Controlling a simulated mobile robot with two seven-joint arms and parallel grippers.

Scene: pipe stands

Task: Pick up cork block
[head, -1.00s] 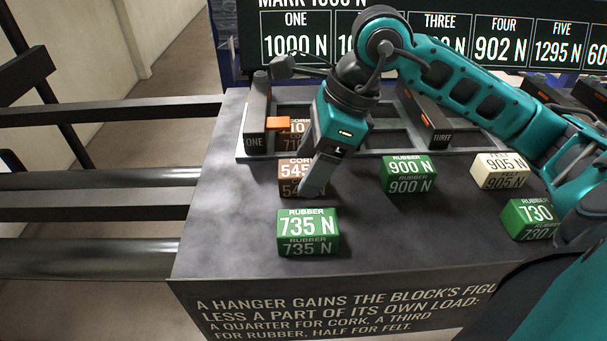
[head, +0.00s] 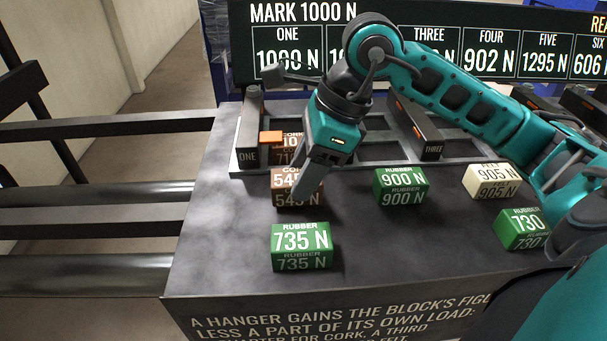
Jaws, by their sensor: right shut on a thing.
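A brown cork block marked 545 N (head: 283,187) is on the dark table top, in front of the grey tray. My right gripper (head: 303,192) reaches down over it from above and is shut on it. A finger covers the block's right part. I cannot tell whether the block's underside touches the table. A second brown cork block (head: 287,157), its figure partly hidden, sits behind it at the tray's slot one. My left gripper is not in view.
A green rubber block marked 735 N (head: 301,247) stands close in front. Green 900 N (head: 401,187), cream 905 N (head: 491,181) and green 730 N (head: 521,229) blocks stand to the right. The grey tray (head: 240,165) with hangers lies behind. Front-middle table is clear.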

